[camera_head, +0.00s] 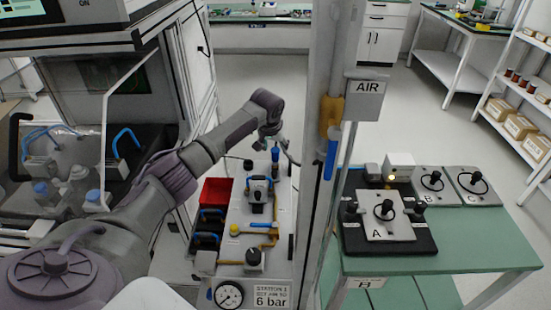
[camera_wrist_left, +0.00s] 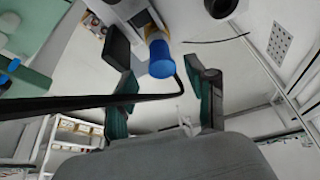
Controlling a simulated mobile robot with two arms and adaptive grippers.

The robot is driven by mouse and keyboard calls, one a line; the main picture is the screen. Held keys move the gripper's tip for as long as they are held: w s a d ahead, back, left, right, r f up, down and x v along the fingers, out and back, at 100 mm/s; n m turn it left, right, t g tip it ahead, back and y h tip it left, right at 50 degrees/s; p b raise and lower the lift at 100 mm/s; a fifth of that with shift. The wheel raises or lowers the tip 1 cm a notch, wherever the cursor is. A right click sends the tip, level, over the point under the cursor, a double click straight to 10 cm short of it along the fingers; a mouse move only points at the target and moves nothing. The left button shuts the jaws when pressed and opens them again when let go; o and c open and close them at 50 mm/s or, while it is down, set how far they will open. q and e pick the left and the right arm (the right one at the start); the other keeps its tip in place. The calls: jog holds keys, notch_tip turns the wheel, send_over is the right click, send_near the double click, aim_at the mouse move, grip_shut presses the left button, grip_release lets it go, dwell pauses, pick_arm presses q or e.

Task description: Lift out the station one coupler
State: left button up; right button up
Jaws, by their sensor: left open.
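A small blue cylindrical part, likely the coupler (camera_head: 275,155), shows just under my left gripper (camera_head: 270,135). In the left wrist view, the blue cylinder (camera_wrist_left: 161,58) lies between the two fingers of my left gripper (camera_wrist_left: 157,68). The fingers are apart, with a gap visible on the right side. A black curved hose or rod passes close to the blue part. My right gripper is not seen.
A grey post with an AIR sign (camera_head: 367,87) stands right of the panel. Red bin (camera_head: 214,191) and blue-handled parts (camera_head: 208,228) sit left of it. A green table (camera_head: 440,262) holds units A, B and C. A glazed cabinet (camera_head: 115,110) stands at left.

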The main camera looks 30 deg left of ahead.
aim_at(275, 151)
pick_arm(q)
jog(key=x, duration=0.4)
jog(key=shift+s+f, duration=0.2)
jog(key=shift+f, duration=0.15)
jog(key=shift+w+f, duration=0.15)
jog(key=shift+f, duration=0.2)
jog(key=shift+a, duration=0.1)
grip_shut()
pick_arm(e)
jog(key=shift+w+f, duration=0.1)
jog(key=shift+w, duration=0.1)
